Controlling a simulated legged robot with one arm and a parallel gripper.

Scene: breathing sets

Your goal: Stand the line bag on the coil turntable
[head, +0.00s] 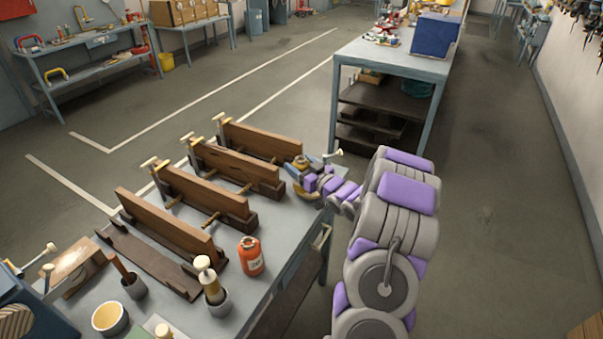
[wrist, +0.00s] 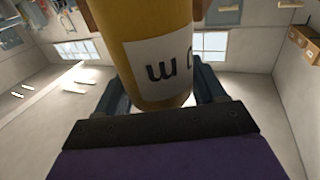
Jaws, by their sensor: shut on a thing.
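My gripper (head: 300,168) is at the far right corner of the near workbench, beside the end of the wooden clamped boards. It is shut on a yellow cylinder (wrist: 160,60) with a white label and dark letters, which fills the middle of the wrist view between the blue fingers (wrist: 160,100). In the head view the held thing is mostly hidden by my gripper; I cannot tell whether it touches the bench. Its label is cut off, so I cannot tell if it is the line bag. I cannot make out a coil turntable in either view.
The near bench (head: 262,290) carries several clamped wooden boards (head: 205,190), an orange bottle (head: 250,258), a brush pot (head: 216,300) and a yellow-rimmed cup (head: 110,318). A longer bench (head: 395,62) with a blue bin (head: 434,35) stands beyond. Open floor (head: 490,190) lies at right.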

